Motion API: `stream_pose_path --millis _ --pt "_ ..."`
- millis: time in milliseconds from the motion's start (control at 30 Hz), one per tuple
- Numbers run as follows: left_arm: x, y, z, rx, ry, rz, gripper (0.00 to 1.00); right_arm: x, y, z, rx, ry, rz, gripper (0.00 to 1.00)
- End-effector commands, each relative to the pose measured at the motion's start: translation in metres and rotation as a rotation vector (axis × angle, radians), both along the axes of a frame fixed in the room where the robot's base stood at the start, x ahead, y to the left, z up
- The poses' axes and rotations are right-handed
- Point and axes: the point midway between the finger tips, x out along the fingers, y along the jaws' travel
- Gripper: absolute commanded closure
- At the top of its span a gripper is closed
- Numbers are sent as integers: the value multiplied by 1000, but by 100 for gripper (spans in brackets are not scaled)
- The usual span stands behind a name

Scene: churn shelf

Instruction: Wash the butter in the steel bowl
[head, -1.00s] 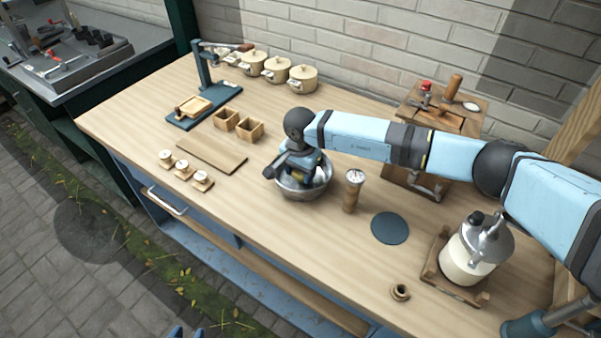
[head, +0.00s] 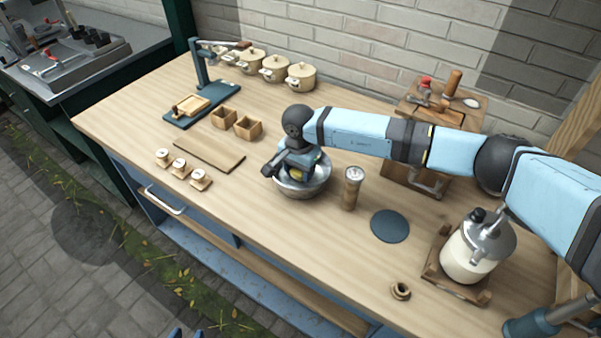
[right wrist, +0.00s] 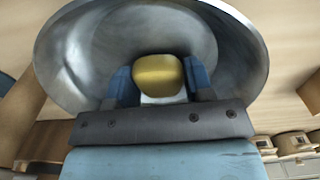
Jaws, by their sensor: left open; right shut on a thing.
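The steel bowl (head: 318,188) stands on the wooden bench, and its inner wall fills much of the right wrist view (right wrist: 75,60). My right gripper (head: 297,172) reaches down into the bowl. It is shut on the yellow butter (right wrist: 160,75), which sits between its two blue fingers in the right wrist view. A light patch shows just below the butter there. In the head view the gripper and arm hide most of the butter and part of the bowl. The tips of my left gripper (head: 187,333) just show at the bottom edge, open, well away from the bench top.
A wooden cylinder with a dial (head: 352,188) stands close right of the bowl. A dark round mat (head: 390,226) and a jar in a wooden cradle (head: 470,250) are further right. Lidded pots (head: 300,76) line the back.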

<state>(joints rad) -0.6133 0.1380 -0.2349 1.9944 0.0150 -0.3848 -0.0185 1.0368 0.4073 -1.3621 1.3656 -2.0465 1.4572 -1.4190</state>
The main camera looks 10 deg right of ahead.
Motion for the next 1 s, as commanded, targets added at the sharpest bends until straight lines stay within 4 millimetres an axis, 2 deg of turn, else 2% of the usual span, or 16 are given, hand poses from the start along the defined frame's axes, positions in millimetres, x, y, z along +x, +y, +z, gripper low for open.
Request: stream_pose_path --millis 433,1000 --pt "1 0 2 -1 -3 0 57 0 1 3 0 0 0 76" --pt "1 0 19 -1 -5 0 57 1 1 42 0 0 1 76"
